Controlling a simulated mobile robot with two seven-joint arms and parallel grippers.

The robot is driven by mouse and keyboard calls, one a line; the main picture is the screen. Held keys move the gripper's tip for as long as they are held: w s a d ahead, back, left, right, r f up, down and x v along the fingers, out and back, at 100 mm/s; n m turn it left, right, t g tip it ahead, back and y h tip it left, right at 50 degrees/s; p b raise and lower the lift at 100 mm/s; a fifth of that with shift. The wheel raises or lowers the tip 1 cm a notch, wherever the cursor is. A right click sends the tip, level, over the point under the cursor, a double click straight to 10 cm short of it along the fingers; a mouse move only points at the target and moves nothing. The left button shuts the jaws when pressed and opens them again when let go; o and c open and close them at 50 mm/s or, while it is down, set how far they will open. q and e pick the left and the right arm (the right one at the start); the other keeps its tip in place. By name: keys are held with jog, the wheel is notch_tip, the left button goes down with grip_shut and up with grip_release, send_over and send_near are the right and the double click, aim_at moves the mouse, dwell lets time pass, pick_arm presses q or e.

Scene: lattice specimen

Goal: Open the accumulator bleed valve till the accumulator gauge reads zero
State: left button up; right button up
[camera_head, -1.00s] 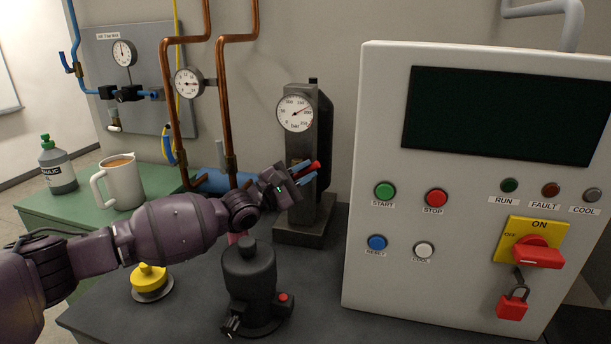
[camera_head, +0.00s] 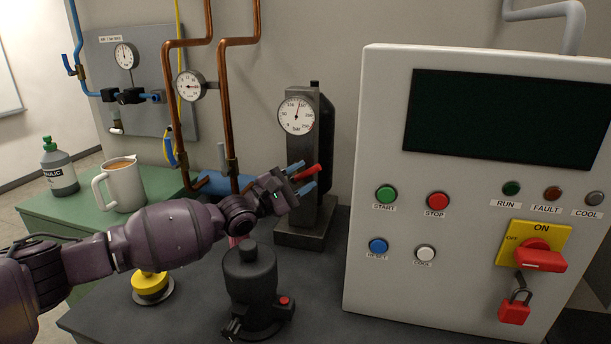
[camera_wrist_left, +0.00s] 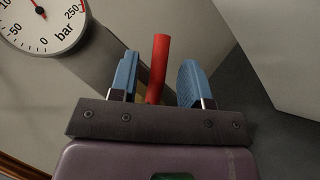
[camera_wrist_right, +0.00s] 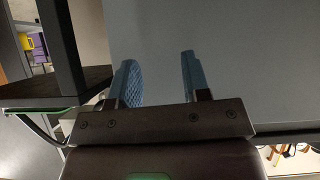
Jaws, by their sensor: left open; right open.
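The accumulator gauge (camera_head: 296,116) is a round white bar dial on a dark upright block (camera_head: 321,150). Its needle points nearly straight up, well above zero. Part of this dial also shows in the left wrist view (camera_wrist_left: 40,22). The bleed valve's red lever (camera_head: 306,173) sticks out below the dial. My left gripper (camera_head: 302,177) is open, with one blue finger on each side of the lever. In the left wrist view the red lever (camera_wrist_left: 157,68) stands between the fingers with gaps at both sides. My right gripper (camera_wrist_right: 160,80) is open and empty, away from the valve.
A black cylinder fitting (camera_head: 250,280) and a yellow knob (camera_head: 150,284) stand on the dark bench in front. A white control panel (camera_head: 470,180) rises close on the right. Copper pipes (camera_head: 212,100) run behind my left arm. A mug (camera_head: 124,186) and bottle (camera_head: 60,172) stand left.

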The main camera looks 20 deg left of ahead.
pick_arm(q)
jog(key=v, duration=0.9)
jog(key=shift+s+a, duration=0.2)
jog(key=shift+s, duration=0.05)
jog(key=shift+f, duration=0.1)
